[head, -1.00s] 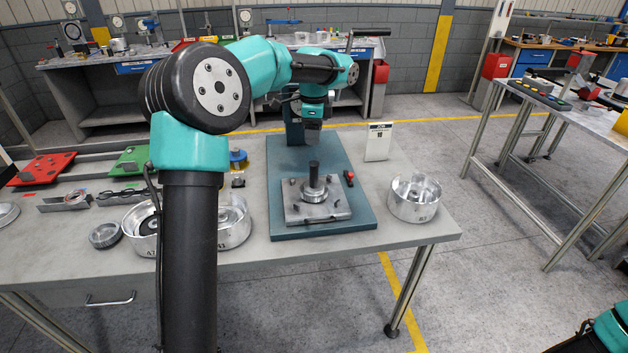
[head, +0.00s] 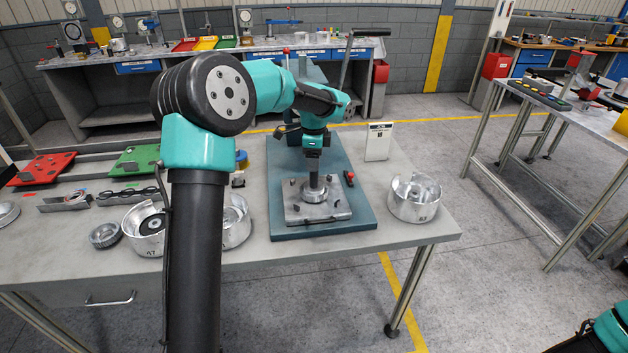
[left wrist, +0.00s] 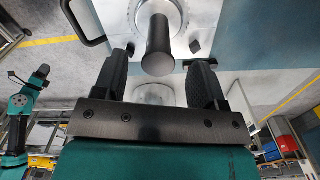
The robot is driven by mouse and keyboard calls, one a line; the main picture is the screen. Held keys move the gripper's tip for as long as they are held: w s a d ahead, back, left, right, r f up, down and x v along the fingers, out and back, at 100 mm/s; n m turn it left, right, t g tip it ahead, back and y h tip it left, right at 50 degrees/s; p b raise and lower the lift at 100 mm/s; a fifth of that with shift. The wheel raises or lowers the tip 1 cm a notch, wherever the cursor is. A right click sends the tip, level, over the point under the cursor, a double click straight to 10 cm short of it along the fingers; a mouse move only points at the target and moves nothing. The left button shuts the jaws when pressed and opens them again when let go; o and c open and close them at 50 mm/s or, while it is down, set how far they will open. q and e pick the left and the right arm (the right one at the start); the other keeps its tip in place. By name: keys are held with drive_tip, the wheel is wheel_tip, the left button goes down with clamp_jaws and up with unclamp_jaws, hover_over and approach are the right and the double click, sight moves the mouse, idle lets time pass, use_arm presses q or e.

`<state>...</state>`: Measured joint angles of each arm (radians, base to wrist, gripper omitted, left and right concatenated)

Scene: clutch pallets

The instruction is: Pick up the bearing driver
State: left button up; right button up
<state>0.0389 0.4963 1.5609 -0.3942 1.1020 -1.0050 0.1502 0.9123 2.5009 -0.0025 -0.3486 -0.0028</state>
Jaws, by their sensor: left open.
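The bearing driver (head: 314,179) is a dark upright cylinder standing in a ringed metal part on a square grey fixture plate (head: 335,212). It also shows in the left wrist view (left wrist: 158,45), its end pointing toward the camera. My left gripper (head: 313,164) points down right above the driver. In the left wrist view its fingers (left wrist: 160,66) are open, one on each side of the driver's end, with gaps visible. It does not hold the driver. The driver's top is partly hidden by the gripper in the head view. My right gripper is not in view.
The fixture sits on a blue-green press base (head: 357,225). A small red-and-black item (head: 349,177) lies beside the plate. A silver housing (head: 414,199) and a white sign (head: 378,142) stand to the right. More housings (head: 147,230) stand left, partly behind my arm.

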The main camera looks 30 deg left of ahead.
sight(314, 176)
use_arm(q)
drive_tip(key=shift+s+f, duration=0.1)
drive_tip(key=shift+f, duration=2.3)
drive_tip(key=shift+c, duration=0.3)
drive_tip(key=shift+r, duration=0.1)
clamp_jaws()
